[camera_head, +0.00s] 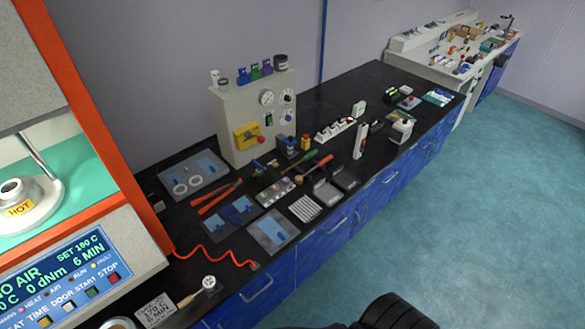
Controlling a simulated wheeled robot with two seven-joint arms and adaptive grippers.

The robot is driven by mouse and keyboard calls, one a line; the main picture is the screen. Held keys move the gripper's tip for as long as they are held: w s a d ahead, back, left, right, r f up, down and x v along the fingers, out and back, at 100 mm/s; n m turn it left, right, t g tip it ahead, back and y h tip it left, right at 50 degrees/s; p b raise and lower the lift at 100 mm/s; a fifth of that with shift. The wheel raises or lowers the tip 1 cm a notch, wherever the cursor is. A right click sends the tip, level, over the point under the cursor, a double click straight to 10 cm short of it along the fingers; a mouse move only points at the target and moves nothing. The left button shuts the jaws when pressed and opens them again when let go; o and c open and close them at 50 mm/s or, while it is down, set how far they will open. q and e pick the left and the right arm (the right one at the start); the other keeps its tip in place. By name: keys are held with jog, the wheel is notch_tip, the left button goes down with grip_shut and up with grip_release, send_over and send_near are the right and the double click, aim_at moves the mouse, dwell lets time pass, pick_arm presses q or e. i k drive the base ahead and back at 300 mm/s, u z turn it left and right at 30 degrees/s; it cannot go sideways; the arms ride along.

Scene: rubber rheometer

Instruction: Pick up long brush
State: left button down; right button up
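I cannot tell for certain which object is the long brush. A thin tool with a wooden handle (187,301) lies at the near left end of the black bench, by a small pale round piece (209,283). Farther along, several long-handled tools lie in a cluster, among them a red-and-brown one (316,168) and a green-handled one (285,166). Their heads are too small to make out. Neither of my grippers shows clearly. Only a dark ribbed part of my body is at the bottom edge.
A large orange-framed machine (100,110) with a display stands at the left. A beige control box (252,115) stands at the bench's back. Trays (272,232), red-handled pliers (216,197) and a red cord (215,256) crowd the bench (375,82). The teal floor to the right is clear.

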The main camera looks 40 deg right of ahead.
aim_at(299, 179)
jog(key=z, duration=1.65)
